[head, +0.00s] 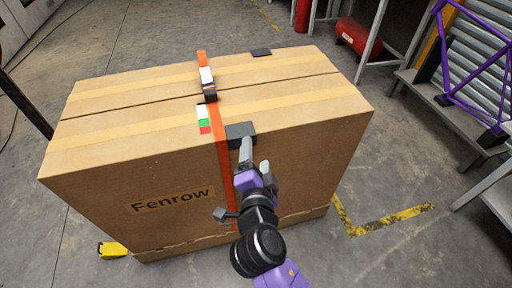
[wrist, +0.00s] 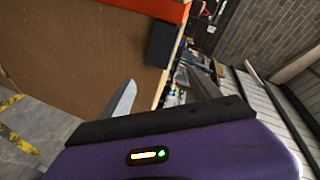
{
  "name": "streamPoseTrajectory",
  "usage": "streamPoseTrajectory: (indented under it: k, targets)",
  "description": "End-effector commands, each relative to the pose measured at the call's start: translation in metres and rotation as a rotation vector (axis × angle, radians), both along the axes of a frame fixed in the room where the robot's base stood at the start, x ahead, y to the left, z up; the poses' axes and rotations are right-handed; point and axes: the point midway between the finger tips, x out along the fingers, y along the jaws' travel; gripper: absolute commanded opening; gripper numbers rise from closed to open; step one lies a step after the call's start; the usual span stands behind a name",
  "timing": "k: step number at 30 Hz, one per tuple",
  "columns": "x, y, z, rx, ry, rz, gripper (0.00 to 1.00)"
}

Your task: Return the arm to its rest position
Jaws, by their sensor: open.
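My arm reaches up from the bottom of the head view, and my gripper (head: 256,162) is open and empty. It is in front of the near face of a large cardboard box (head: 290,165), just below a dark edge protector (head: 240,131) on the top edge. In the wrist view, a grey finger (wrist: 122,104) stands apart from the box face (wrist: 85,55) and the dark protector (wrist: 162,44). The head view does not settle whether the finger touches the protector. An orange strap (head: 223,160) runs over the box, with a buckle (head: 207,84) on top.
A purple frame (head: 470,70) stands on a grey bench at the right. A red cylinder (head: 357,37) lies at the back. A yellow object (head: 112,250) is on the floor by the box's lower left. Floor right of the box is open, with yellow marking (head: 385,222).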

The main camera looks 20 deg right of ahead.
Motion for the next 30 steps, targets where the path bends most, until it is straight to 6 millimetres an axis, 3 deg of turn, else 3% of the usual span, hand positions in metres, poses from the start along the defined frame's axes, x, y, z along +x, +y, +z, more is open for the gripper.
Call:
streamPoseTrajectory:
  k: [4, 12, 19, 24, 30]
  targets:
    - [-0.013, 0.004, 0.002, 0.002, 0.001, 0.001, 0.73]
    - [-0.015, 0.006, 0.005, -0.062, 0.010, 0.021, 0.73]
    - [-0.014, 0.043, 0.031, -0.353, -0.031, 0.252, 0.73]
    - [-0.056, 0.050, 0.035, -0.579, -0.066, 0.415, 0.73]
    - [-0.127, 0.033, 0.043, -0.794, -0.109, 0.502, 0.73]
